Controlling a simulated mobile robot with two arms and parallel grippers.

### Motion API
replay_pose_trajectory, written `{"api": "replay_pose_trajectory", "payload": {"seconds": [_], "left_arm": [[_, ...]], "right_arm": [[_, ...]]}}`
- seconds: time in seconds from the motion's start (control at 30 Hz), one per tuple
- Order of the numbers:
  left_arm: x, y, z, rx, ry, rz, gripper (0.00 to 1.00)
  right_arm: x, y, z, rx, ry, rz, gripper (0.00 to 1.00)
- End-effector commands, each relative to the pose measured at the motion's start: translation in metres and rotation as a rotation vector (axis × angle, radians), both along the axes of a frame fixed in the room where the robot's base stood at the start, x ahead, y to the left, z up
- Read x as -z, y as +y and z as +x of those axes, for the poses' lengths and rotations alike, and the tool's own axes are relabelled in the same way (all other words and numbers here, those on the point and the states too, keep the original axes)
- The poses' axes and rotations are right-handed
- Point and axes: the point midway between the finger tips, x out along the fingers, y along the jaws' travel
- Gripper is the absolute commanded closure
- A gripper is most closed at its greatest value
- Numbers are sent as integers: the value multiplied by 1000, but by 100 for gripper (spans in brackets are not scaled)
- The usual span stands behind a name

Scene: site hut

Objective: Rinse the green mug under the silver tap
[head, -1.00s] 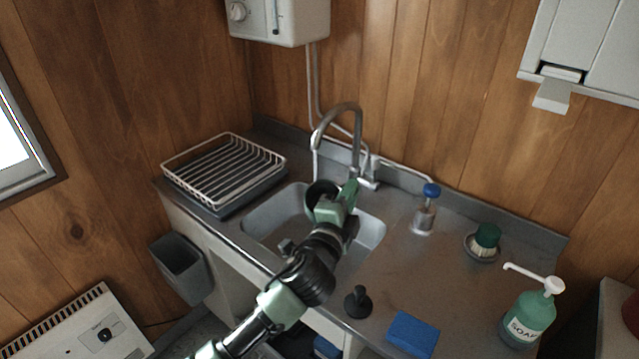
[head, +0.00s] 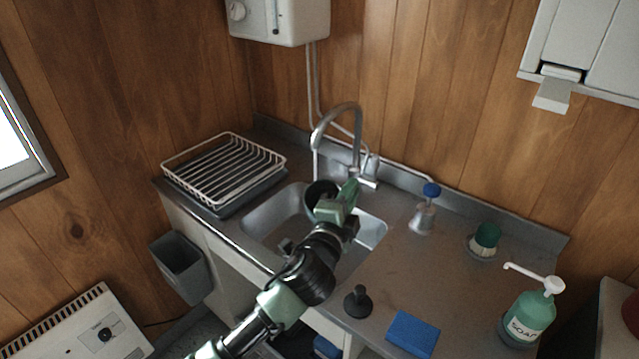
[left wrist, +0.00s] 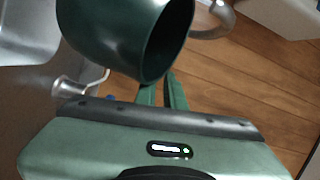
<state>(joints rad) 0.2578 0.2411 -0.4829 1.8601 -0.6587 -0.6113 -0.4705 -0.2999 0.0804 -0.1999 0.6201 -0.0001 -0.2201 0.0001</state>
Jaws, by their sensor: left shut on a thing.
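The green mug (head: 316,198) is held over the sink basin, below the spout end of the silver tap (head: 351,125). Its dark opening shows partly; my gripper covers some of its side. My left gripper (head: 347,192) is shut on the mug. In the left wrist view the mug (left wrist: 112,32) fills the top left, with its rim to the right and the fingers (left wrist: 165,92) against its lower edge. A curved grey piece there, seemingly the tap (left wrist: 216,20), shows behind the rim. My right gripper is not in view.
The sink basin (head: 268,217) lies under the mug. A dish rack (head: 225,165) stands left of it. To the right are a blue-topped bottle (head: 424,213), a green brush (head: 486,240), a soap bottle (head: 530,314), a blue sponge (head: 413,334) and a black plug (head: 358,302).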

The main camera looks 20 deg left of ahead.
Motion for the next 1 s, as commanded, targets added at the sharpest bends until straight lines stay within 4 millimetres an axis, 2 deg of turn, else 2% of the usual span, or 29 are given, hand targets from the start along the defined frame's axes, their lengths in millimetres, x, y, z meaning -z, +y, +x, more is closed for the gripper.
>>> {"api": "replay_pose_trajectory", "payload": {"seconds": [0.17,0.7,1.0], "left_arm": [[-8,-3,-5,2,-2,0,100],[-40,-19,-41,2,-2,-1,100],[-41,-21,-46,0,-3,1,100]], "right_arm": [[-8,0,0,0,0,0,58],[-41,1,0,0,0,1,58],[-43,1,0,0,0,1,58]]}}
